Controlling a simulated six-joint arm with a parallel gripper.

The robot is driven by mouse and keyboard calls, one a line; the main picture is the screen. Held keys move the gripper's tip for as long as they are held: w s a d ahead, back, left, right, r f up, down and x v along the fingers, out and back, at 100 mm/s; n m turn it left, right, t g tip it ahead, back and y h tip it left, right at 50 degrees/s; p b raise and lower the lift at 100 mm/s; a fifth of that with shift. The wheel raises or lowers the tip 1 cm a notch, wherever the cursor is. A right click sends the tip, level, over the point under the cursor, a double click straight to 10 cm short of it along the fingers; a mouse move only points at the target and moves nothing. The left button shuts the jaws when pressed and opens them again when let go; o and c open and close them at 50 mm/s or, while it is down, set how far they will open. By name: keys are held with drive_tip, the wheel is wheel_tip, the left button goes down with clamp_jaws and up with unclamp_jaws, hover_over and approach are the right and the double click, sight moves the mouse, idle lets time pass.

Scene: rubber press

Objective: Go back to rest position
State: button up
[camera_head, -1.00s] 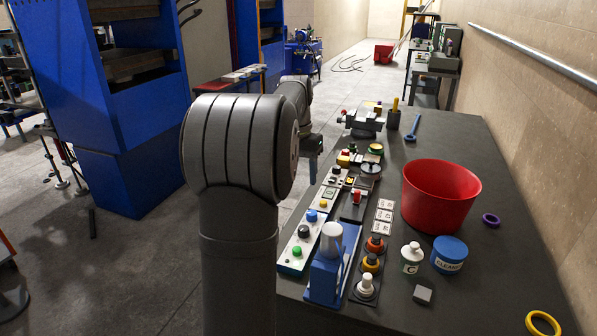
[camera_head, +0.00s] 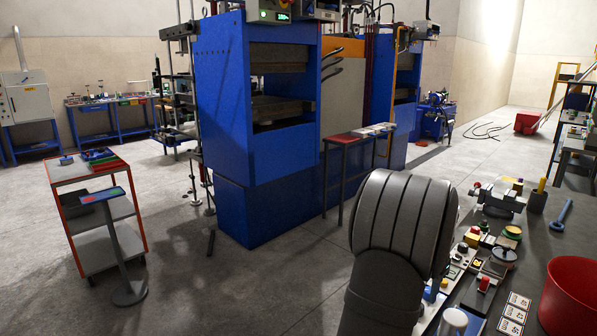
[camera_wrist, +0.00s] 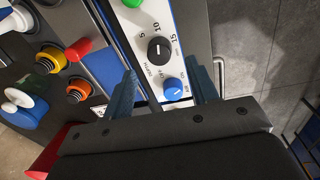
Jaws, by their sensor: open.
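My gripper (camera_wrist: 160,68) shows in the wrist view with its two blue fingers spread apart and nothing between them. Beyond the fingers is a white control panel (camera_wrist: 145,16) with a black dial (camera_wrist: 159,50), a blue knob (camera_wrist: 173,86) and a green button at the picture's top. Whether the fingers touch the panel cannot be told. In the head view, my grey arm stands in front of the bench, and the gripper itself is hidden.
The dark bench (camera_head: 535,238) at the right carries several buttons, a vise (camera_head: 497,198) and a red bucket (camera_head: 571,297). A large blue press (camera_head: 222,110) stands beyond the arm. A red-framed cart (camera_head: 95,180) stands left.

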wheel_tip(320, 180, down, 5)
drive_tip(key=shift+s+d, duration=0.15)
drive_tip(key=shift+r, duration=0.15)
wheel_tip(320, 180, up, 17)
wheel_tip(320, 180, down, 17)
drive_tip(key=shift+f, duration=0.2)
drive_tip(key=n, duration=1.2)
drive_tip(key=shift+r+t, duration=0.1)
drive_tip(key=shift+t, duration=0.2)
drive_tip(key=shift+s+a+r, duration=0.1)
drive_tip(key=shift+a+r, duration=0.1)
drive_tip(key=shift+r, duration=1.1)
drive_tip(key=shift+o, duration=0.5)
